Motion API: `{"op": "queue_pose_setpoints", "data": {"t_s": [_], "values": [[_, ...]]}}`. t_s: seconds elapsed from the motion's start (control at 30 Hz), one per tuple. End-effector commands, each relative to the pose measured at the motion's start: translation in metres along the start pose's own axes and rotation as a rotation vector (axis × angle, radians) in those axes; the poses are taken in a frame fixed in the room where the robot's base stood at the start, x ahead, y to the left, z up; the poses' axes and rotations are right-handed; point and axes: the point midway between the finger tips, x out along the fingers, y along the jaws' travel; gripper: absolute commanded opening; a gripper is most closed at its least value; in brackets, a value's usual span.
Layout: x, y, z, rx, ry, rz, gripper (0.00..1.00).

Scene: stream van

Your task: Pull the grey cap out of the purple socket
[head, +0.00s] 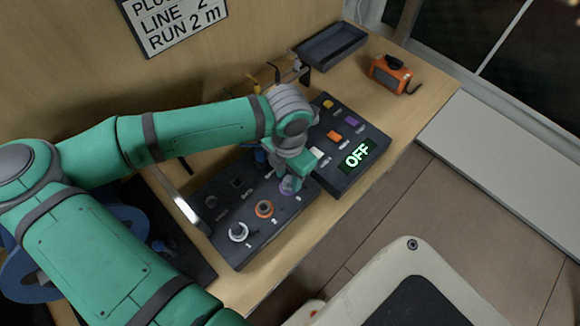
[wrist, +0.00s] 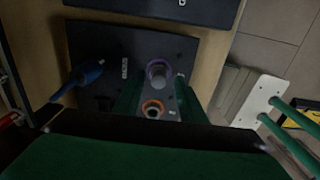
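The purple socket (head: 287,190) is at the right end of a row on the dark panel, partly hidden behind my gripper in the head view. In the wrist view it is a purple ring (wrist: 151,65) with the grey cap (wrist: 160,77) seated inside it. My gripper (head: 290,176) points down over this socket. In the wrist view its two green fingers stand apart, one on each side below the purple ring, with a gap visible between them and the cap. My gripper is open and empty.
An orange socket (head: 264,209) and a white socket (head: 238,232) sit left of the purple one. A blue handle (wrist: 87,74) stands on the panel behind. A tray (head: 331,46) and orange device (head: 390,73) lie farther back.

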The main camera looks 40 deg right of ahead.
Motion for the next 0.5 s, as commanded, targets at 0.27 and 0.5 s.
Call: {"op": "queue_pose_setpoints", "data": {"t_s": [0.27,0.5], "values": [[0.0098,-0.0002,0.0001,0.000,-0.001,0.000,0.38],[0.0096,-0.0003,0.0003,0.001,-0.001,0.000,0.23]]}}
